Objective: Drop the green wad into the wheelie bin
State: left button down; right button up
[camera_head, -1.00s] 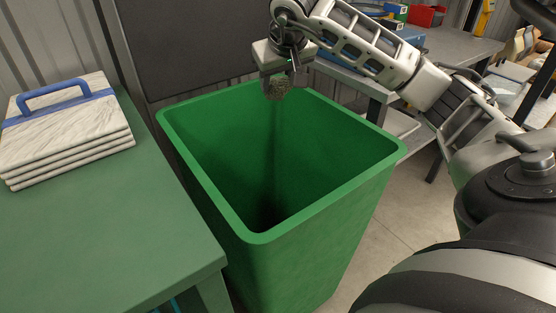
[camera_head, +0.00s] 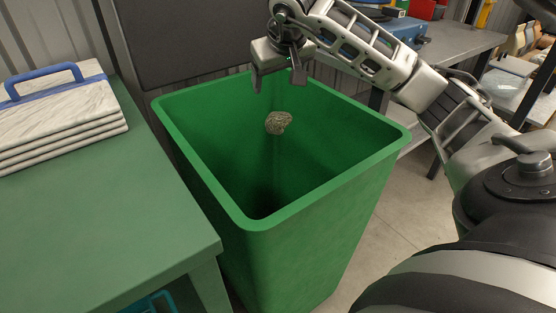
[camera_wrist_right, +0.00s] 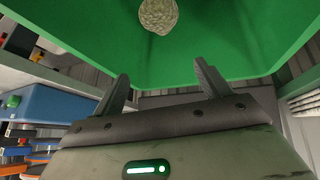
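The green wad (camera_head: 278,122), a mottled grey-green lump, is in mid-air inside the mouth of the green wheelie bin (camera_head: 330,195), below my right gripper and apart from it. My right gripper (camera_head: 278,82) is open and empty above the bin's far rim. In the right wrist view the wad (camera_wrist_right: 158,15) shows at the top edge, beyond the spread fingers (camera_wrist_right: 163,84), against the bin's green wall (camera_wrist_right: 225,40). The bottom of the bin is dark. My left gripper is not in view.
A green table (camera_head: 95,230) stands close to the bin's left side, with stacked marble-look slabs and a blue handle (camera_head: 42,80) on it. A grey bench (camera_head: 455,45) with a blue box (camera_head: 385,32) stands behind at the right. Concrete floor shows right of the bin.

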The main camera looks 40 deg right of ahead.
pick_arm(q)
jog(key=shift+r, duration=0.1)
pick_arm(e)
jog(key=shift+r, duration=0.1)
pick_arm(q)
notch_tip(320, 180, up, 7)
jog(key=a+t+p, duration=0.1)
jog(key=p, duration=0.3)
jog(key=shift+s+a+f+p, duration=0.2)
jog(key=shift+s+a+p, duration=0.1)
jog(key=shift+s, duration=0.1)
pick_arm(e)
jog(key=v, duration=1.5)
jog(key=shift+s+a+r, duration=0.15)
jog(key=shift+s+r, duration=0.1)
jog(key=shift+r, duration=0.05)
